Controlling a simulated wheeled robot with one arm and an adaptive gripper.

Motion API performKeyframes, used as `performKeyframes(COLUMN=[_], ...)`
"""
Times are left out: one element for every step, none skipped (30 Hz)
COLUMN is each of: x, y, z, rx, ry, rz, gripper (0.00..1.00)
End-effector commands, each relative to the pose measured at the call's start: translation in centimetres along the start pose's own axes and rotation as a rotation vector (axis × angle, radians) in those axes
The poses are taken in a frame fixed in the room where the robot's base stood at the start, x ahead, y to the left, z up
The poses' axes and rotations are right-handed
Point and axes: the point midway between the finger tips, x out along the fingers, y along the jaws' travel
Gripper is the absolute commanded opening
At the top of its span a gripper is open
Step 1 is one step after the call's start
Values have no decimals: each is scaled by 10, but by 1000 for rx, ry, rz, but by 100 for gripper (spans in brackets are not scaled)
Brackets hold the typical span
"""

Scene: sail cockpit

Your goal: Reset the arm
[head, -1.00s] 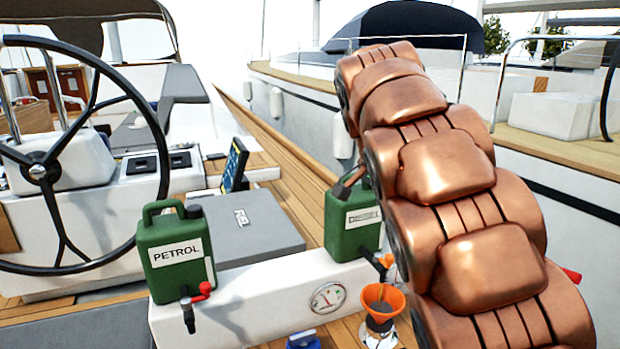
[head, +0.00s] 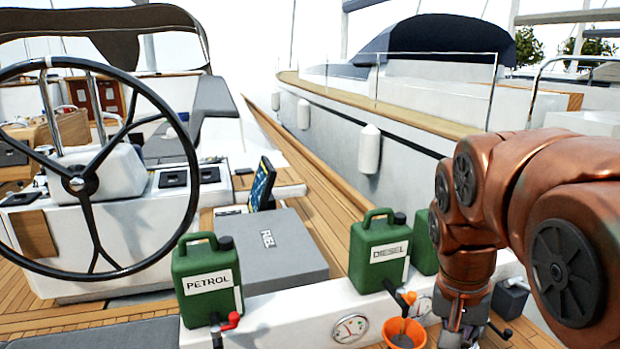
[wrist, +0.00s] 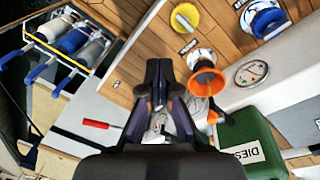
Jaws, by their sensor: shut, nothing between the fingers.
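My copper arm comes in from the right in the head view, bent at the elbow, and hangs down at the right side. My gripper (head: 462,335) is at the bottom edge there, partly cut off, just right of the orange funnel (head: 404,334). In the wrist view my gripper (wrist: 158,85) points down over the deck with its dark fingers together and nothing between them. The funnel (wrist: 206,82) lies right of the fingers in that view, apart from them.
A green diesel can (head: 381,250) and a green petrol can (head: 208,278) stand on the white ledge, with another green can (head: 425,243) partly behind my arm. A steering wheel (head: 80,180) is at left. The wrist view shows a rack of bottles (wrist: 75,42) and a red-handled tool (wrist: 95,124).

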Motion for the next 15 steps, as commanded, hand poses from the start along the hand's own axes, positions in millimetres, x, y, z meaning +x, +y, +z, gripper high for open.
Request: performKeyframes(x=[1,4,7,11,14,18,22,25,28,32,36,39,42,45,49], y=[6,8,11,14,16,19,21,24,26,29,31,33,35,37,38], z=[15,23,33,42,51,62,71,80,90,99,108,118,126,133,141], rx=[-40,-65,-100,-127,-154,-190,-217,-245,-281,-309,-335,-369,-394,-416,-444], ry=[-17,-27,-36,-47,-58,-70,-81,-89,-96,-106,-116,-125,-132,-139,-146], rz=[-6,-9,-15,-19,-22,-29,-33,-38,-45,-49,-52,-59,-63,-67,-72], gripper=[0,0,0,0,0,0,0,0,0,0,0,0,0,0,0])
